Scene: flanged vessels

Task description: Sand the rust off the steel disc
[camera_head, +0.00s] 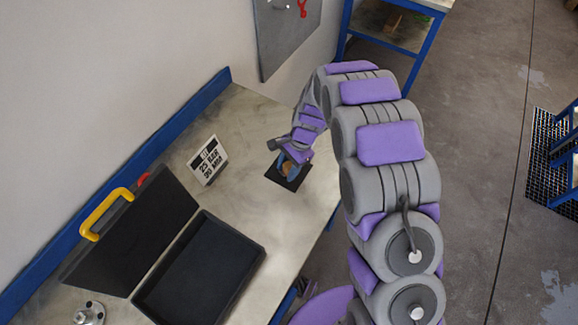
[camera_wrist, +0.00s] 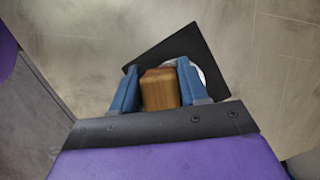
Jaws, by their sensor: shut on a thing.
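My gripper (camera_wrist: 158,76) is shut on a wooden block (camera_wrist: 160,92), held between its two blue fingers. The block is over a black square mat (camera_wrist: 203,42) in the wrist view. A pale rounded edge, likely the steel disc (camera_wrist: 201,73), shows beside the right finger; the block and fingers hide most of it. I cannot tell whether the block touches the disc or how much rust is left. In the head view, my gripper (camera_head: 293,160) is low over the mat (camera_head: 289,184) on the bench, with a brownish patch at the fingers.
An open black case (camera_head: 252,262) with a yellow handle (camera_head: 104,213) lies on the bench (camera_head: 245,112) at left. A white sign (camera_head: 208,160) stands left of the mat. A metal flanged part (camera_head: 89,313) is at bottom left. The bench's right edge is close to the mat.

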